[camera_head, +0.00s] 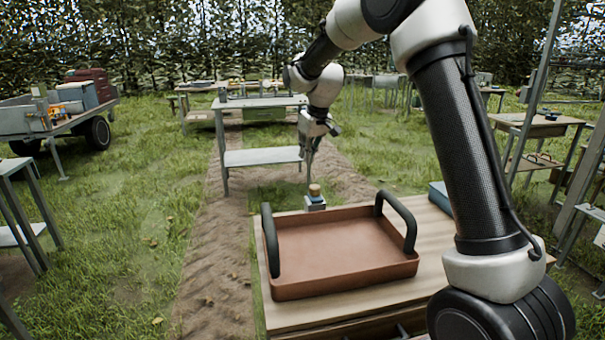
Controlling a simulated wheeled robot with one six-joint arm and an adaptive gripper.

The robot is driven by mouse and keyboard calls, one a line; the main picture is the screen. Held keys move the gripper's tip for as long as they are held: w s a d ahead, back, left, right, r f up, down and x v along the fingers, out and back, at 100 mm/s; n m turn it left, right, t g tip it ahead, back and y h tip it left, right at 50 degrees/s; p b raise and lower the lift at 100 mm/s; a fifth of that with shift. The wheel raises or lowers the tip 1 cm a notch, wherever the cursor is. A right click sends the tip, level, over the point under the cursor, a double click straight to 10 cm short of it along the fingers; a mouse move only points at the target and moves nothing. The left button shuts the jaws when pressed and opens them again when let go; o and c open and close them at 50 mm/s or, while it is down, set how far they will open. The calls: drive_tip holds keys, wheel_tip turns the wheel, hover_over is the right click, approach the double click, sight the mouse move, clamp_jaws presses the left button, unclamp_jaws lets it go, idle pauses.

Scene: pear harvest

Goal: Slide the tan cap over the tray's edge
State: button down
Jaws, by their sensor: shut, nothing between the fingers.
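The tan cap (314,189) is small and sits on a small blue-and-white block (315,203) just behind the tray's far edge. The brown tray (340,287) with two black upright handles lies empty on a wooden table. My gripper (309,181) is shut and points down at the cap from just above, slightly to its left. I cannot tell whether the fingertips touch the cap.
The wooden table (300,318) has bare wood along its front and right. A blue box (440,196) lies at its right back, partly behind my arm. A grey metal table (262,157) stands beyond. A loaded cart (60,119) stands at the left.

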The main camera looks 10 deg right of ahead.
sight(315, 193)
drive_tip(key=shift+w+a+r+n, duration=0.2)
drive_tip(key=shift+w+r+n, duration=0.1)
drive_tip(key=shift+w+r, duration=0.2)
drive_tip(key=shift+w+f, duration=0.1)
drive_tip(key=shift+f, duration=0.05)
drive_tip(key=x, duration=1)
drive_tip(key=shift+s+d, duration=0.45)
drive_tip(key=shift+s, duration=0.4)
drive_tip(key=shift+s+d, duration=0.45)
drive_tip(key=shift+s, duration=0.4)
